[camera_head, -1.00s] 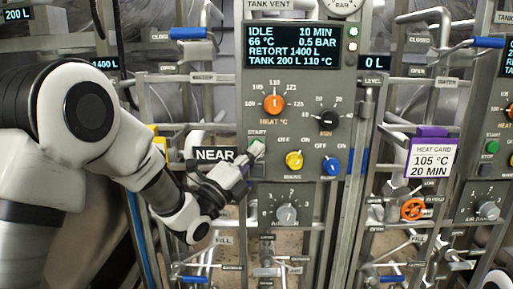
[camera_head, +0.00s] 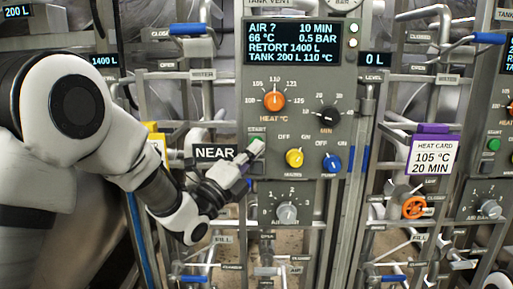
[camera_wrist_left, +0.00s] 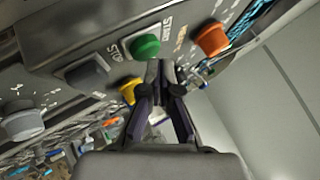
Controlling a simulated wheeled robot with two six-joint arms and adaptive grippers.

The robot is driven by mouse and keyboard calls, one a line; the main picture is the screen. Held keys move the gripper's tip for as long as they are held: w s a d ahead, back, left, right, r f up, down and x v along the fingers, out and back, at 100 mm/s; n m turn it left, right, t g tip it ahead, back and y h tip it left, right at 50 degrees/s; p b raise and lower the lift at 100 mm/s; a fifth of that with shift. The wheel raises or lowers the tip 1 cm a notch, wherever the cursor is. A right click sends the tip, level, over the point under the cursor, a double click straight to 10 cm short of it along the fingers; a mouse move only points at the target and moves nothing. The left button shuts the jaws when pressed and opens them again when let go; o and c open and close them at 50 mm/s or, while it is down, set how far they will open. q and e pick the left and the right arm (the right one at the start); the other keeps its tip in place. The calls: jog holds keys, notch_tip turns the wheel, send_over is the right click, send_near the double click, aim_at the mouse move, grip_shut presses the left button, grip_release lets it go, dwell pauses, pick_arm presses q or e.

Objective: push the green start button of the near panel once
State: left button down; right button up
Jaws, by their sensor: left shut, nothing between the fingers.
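The near panel (camera_head: 305,88) stands in the middle of the head view. Its screen (camera_head: 292,43) reads "AIR ?", 10 MIN, 66 °C, 0.5 BAR. The green start button (camera_head: 258,146) sits at the panel's left edge under the START label, partly covered by my gripper. My left gripper (camera_head: 246,157) is shut and empty, its tips at the button. In the left wrist view the green button (camera_wrist_left: 145,46) shows just beside the closed fingertips (camera_wrist_left: 162,68); I cannot tell whether they touch. My right gripper is not in view.
Close by on the panel are an orange heat knob (camera_head: 273,100), a black minutes knob (camera_head: 326,118), a yellow knob (camera_head: 294,158), a blue knob (camera_head: 332,163) and a grey air knob (camera_head: 286,212). A second panel (camera_head: 490,175) with its own green button stands at the right.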

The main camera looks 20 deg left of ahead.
pick_arm(q)
jog(key=shift+s+d, duration=0.1)
jog(key=shift+s, duration=0.2)
jog(key=shift+s+d+b, duration=0.25)
jog(key=shift+s+b, duration=0.2)
jog(key=shift+s, duration=0.35)
jog(key=shift+s+d+b, duration=0.2)
jog(key=shift+s+b, duration=0.3)
jog(key=shift+s, duration=0.3)
jog(key=shift+s+d+b, duration=0.25)
jog(key=shift+s+b, duration=0.2)
jog(key=shift+s, duration=0.35)
